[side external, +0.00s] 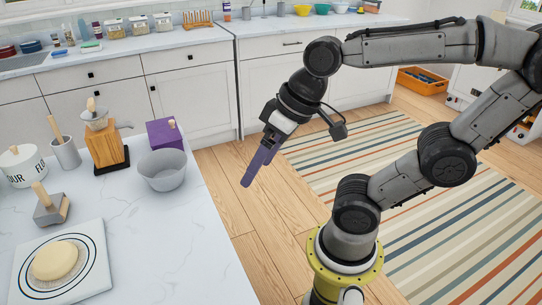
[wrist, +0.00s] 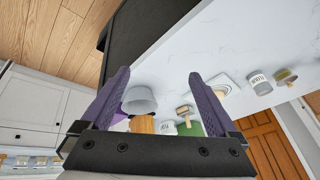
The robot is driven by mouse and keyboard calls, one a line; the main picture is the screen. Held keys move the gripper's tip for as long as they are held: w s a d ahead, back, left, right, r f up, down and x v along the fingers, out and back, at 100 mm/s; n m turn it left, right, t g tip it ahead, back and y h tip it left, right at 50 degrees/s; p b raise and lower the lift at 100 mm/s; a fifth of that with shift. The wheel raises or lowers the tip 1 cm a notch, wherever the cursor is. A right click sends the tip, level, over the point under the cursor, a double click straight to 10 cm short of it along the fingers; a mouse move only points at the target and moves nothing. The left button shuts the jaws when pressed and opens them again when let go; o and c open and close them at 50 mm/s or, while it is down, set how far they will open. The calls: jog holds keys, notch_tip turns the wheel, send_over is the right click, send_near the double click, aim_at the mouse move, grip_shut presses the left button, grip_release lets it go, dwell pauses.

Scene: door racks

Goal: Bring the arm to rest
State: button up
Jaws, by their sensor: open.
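My gripper (side external: 256,165) hangs in the air beyond the right edge of the marble counter, over the wooden floor in the side external view. Its purple fingers point down and to the left. In the wrist view my gripper (wrist: 158,85) shows two purple fingers spread wide apart. Nothing is between the fingertips, so it is open and empty. My arm is bent, with its elbow raised above the yellow-ringed base. The nearest counter object is a grey bowl (side external: 162,176), apart from the fingers.
On the counter (side external: 215,268) stand a purple box (side external: 164,134), a wooden grinder (side external: 106,150), a flour canister (side external: 20,168), a grey cup (side external: 65,153) and a white board (side external: 28,275) with dough (side external: 55,260). White cabinets (side external: 190,105) line the back.

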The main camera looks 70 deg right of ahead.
jog(key=s+d, duration=0.1)
jog(key=s+d+n+h, duration=0.1)
jog(key=d, duration=0.1)
jog(key=shift+f+t+h, duration=0.2)
jog(key=shift+t+h, duration=0.1)
